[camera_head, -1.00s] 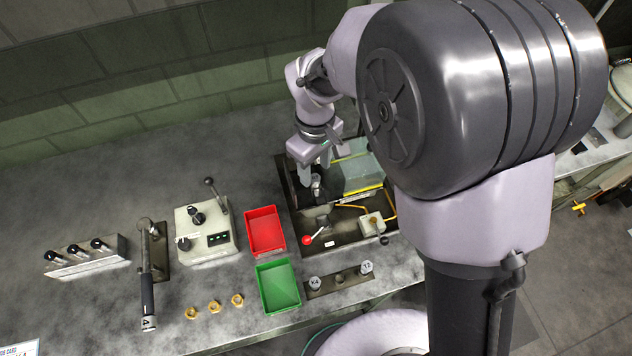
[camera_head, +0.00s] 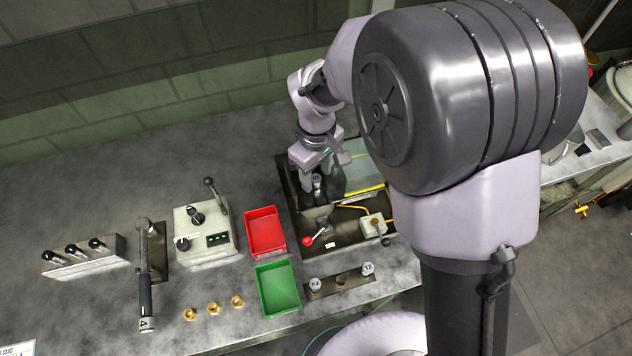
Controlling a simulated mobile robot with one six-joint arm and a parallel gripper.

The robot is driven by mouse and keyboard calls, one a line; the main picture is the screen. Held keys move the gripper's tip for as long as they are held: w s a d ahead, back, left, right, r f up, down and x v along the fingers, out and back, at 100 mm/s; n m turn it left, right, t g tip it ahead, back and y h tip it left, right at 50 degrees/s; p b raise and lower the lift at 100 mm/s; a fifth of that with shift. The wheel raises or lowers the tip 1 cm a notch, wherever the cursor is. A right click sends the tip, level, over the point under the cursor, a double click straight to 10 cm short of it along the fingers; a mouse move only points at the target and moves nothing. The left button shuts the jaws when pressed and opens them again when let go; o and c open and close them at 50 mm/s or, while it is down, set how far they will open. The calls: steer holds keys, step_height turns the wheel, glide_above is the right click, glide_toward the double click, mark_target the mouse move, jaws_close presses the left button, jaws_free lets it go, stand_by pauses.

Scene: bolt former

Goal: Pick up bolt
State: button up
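My gripper (camera_head: 319,188) points down into the dark tray of the bolt former (camera_head: 345,238), at its back left. Its two dark fingers stand apart. A small pale metal part (camera_head: 317,181) shows between them; it may be the bolt, but it is too small to be sure. I cannot see contact between the fingers and this part. Several small brass pieces, one of them a brass piece (camera_head: 213,309), stand in a row at the front of the bench.
A red bin (camera_head: 265,232) and a green bin (camera_head: 278,288) stand left of the former. A red-knobbed lever (camera_head: 308,241) is in front of my gripper. A control box (camera_head: 206,232), a lever press (camera_head: 147,270) and a switch box (camera_head: 83,257) stand further left.

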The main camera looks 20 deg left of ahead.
jaws_close()
stand_by(1.3)
